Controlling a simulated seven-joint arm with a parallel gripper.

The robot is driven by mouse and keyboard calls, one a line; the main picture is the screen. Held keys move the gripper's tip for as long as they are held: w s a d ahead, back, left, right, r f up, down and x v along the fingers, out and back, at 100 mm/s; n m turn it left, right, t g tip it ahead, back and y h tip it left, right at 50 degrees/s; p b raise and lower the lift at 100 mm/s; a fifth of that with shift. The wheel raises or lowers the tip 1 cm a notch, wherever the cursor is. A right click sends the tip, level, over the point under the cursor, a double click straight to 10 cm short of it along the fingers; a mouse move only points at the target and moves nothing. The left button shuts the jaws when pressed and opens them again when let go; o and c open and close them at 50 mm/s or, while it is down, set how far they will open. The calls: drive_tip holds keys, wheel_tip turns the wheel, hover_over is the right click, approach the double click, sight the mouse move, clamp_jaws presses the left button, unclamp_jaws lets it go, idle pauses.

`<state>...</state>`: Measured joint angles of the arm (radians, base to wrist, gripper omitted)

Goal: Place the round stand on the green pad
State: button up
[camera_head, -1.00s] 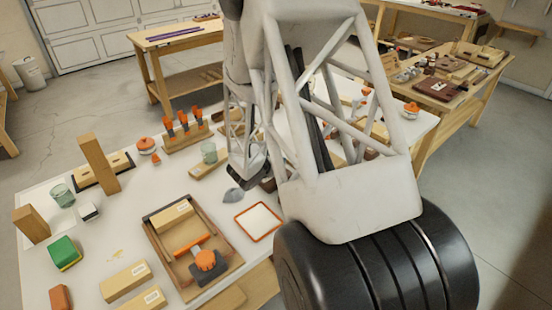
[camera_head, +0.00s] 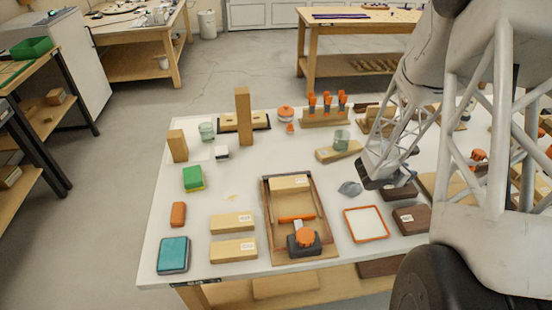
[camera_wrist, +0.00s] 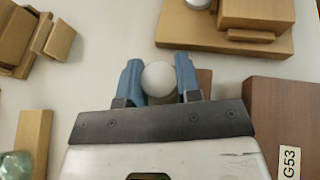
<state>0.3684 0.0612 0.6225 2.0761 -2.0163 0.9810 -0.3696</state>
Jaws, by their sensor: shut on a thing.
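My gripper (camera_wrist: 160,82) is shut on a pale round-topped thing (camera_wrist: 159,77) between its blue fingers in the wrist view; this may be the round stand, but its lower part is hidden. In the head view my gripper (camera_head: 368,182) is low over the right-middle of the white table, and what it holds cannot be made out. A green block with a yellow lower layer (camera_head: 193,178) lies at the table's left. A teal, dark-edged flat pad (camera_head: 173,254) lies at the front left corner. I cannot tell which is the green pad.
A wooden tray (camera_head: 266,212) with an orange-handled tool and an orange-rimmed white tray (camera_head: 366,224) lie between my gripper and the left side. A tall wooden post (camera_head: 243,117) stands at the back. Wooden blocks (camera_head: 232,223) lie front left.

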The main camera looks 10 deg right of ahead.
sight(192, 180)
drive_tip(key=w+a+n+t, duration=0.1)
drive_tip(key=w+a, duration=0.1)
drive_tip(key=a, duration=0.3)
drive_tip(key=w+a+r+t, duration=0.1)
drive_tip(key=w+a, duration=0.1)
drive_tip(key=a, duration=0.3)
drive_tip(key=w+a+n+t+y, duration=0.1)
drive_tip(key=a, duration=0.4)
drive_tip(key=shift+w+a+r+n, duration=0.15)
drive_tip(key=shift+w+a+n, duration=0.15)
drive_tip(key=shift+w, duration=0.1)
drive_tip(key=a+n+t, duration=0.1)
drive_tip(key=a, duration=0.4)
drive_tip(key=w+a+n+t+y, duration=0.1)
drive_tip(key=a, duration=0.5)
drive_tip(key=a+r+n+y, duration=0.1)
drive_tip(key=a, duration=0.5)
drive_tip(key=shift+w+a+r+t, duration=0.15)
drive_tip(key=shift+w+t, duration=0.1)
drive_tip(key=shift+t, duration=0.15)
drive_tip(key=s+a+r+n+t+y, duration=0.1)
drive_tip(key=s+a, duration=0.4)
drive_tip(key=a, duration=1)
drive_tip(key=s+a+r+n+t+y, duration=0.1)
drive_tip(key=s+a+n+y, duration=0.3)
drive_tip(key=a, duration=1.2)
drive_tip(key=shift+s+n+t+y, duration=0.4)
drive_tip(key=shift+s+t, duration=0.5)
drive_tip(key=shift+a, duration=0.1)
